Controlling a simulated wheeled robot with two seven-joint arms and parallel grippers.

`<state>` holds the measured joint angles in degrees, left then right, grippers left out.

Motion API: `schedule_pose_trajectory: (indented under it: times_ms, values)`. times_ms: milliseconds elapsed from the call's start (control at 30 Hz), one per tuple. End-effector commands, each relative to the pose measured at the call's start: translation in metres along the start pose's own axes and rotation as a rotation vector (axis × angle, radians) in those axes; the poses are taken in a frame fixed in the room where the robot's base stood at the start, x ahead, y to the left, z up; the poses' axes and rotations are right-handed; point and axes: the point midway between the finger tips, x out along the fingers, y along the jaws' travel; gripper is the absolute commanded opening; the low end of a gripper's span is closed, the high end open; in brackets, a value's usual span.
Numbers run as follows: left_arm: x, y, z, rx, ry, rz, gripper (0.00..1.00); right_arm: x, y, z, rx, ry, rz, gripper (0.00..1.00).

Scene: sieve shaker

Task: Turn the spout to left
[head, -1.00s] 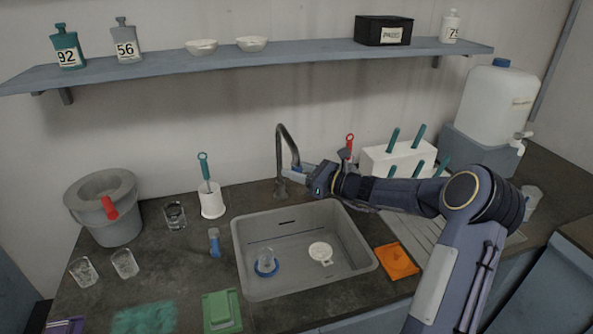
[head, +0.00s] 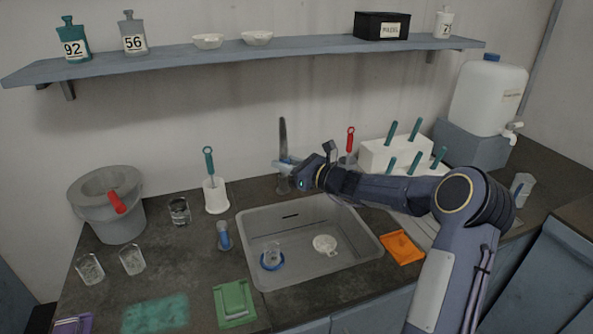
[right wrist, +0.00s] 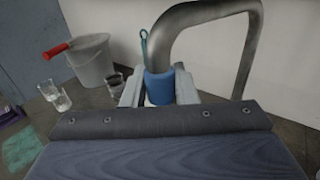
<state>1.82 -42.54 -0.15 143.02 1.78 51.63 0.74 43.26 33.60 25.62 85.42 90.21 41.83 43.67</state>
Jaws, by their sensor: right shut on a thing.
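The grey gooseneck spout (head: 283,133) rises behind the sink (head: 262,220) and now looks nearly edge-on in the head view, its arch toward me. In the right wrist view the bent spout (right wrist: 245,15) curves down to a blue end piece (right wrist: 158,86). My right gripper (head: 283,164) is at the spout's lower end. In the right wrist view its fingers (right wrist: 160,92) stand on both sides of the blue end piece, shut on it. The spout's base is partly hidden behind my gripper. My left gripper is not in view.
A white holder with a teal-handled brush (head: 216,198) stands left of the spout. A red-handled tool (head: 350,140) and a white rack with teal handles (head: 380,155) stand to the right. A grey bucket (head: 108,220) and glasses are at the left.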

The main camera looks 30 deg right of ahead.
Motion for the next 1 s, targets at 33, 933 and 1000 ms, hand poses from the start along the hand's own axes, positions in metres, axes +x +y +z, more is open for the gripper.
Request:
schedule_pose_trajectory:
  times_ms: [33,933,1000]
  values:
    - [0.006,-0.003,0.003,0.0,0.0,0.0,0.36,0.008,0.007,-0.003,0.0,-0.003,0.01,0.0]
    - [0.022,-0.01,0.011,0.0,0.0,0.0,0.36,0.051,0.032,0.001,0.003,-0.003,0.01,0.0]
    - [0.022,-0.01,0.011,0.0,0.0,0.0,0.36,0.051,0.032,0.001,0.003,-0.003,0.01,0.0]
